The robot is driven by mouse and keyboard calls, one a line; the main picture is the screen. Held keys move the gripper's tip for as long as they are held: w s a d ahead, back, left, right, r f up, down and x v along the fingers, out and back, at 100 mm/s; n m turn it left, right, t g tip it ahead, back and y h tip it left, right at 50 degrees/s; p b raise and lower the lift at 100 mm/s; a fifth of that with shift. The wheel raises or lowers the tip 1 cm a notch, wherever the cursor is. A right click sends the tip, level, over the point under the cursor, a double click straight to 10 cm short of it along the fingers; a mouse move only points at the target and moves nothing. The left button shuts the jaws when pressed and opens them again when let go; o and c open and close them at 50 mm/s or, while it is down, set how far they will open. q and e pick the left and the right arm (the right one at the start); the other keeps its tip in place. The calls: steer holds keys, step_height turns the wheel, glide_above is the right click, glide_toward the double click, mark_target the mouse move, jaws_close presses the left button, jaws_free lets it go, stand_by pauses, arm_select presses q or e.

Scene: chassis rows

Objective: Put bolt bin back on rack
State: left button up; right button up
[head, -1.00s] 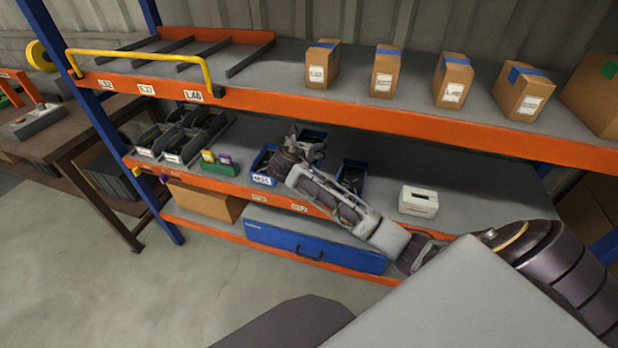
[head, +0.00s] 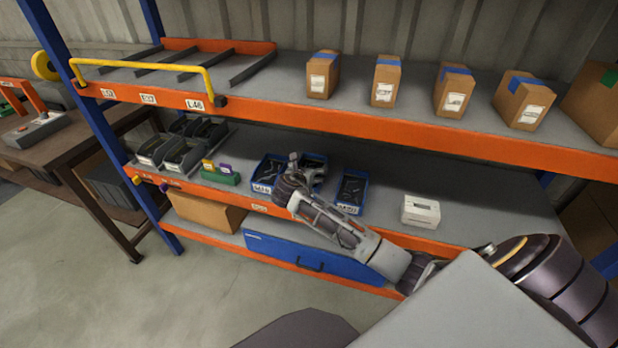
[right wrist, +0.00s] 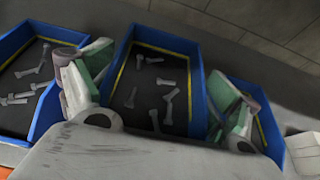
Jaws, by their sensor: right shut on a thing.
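The blue bolt bin (right wrist: 200,85) holds several grey bolts on a dark floor with yellow lines. My right gripper (right wrist: 160,95) is shut on it, with green-padded fingers at its two sides. In the head view the right gripper (head: 296,172) partly hides this bin (head: 318,162), which is at the middle shelf between two similar blue bins. The left blue bin (head: 265,172) and the right blue bin (head: 352,190) also show in the wrist view at the left (right wrist: 50,105) and right (right wrist: 272,135). Whether the held bin rests on the shelf is unclear. My left gripper is out of view.
The middle shelf (head: 470,215) also carries dark bins (head: 180,145), a small green holder (head: 220,176) and a white box (head: 421,211). The orange-edged upper shelf (head: 360,122) with cartons hangs above. Bare shelf lies around the white box.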

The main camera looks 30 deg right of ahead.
steer(key=shift+f, duration=1.8)
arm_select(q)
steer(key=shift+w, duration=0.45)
arm_select(e)
steer(key=o, duration=1.1)
steer(key=shift+f, duration=0.1)
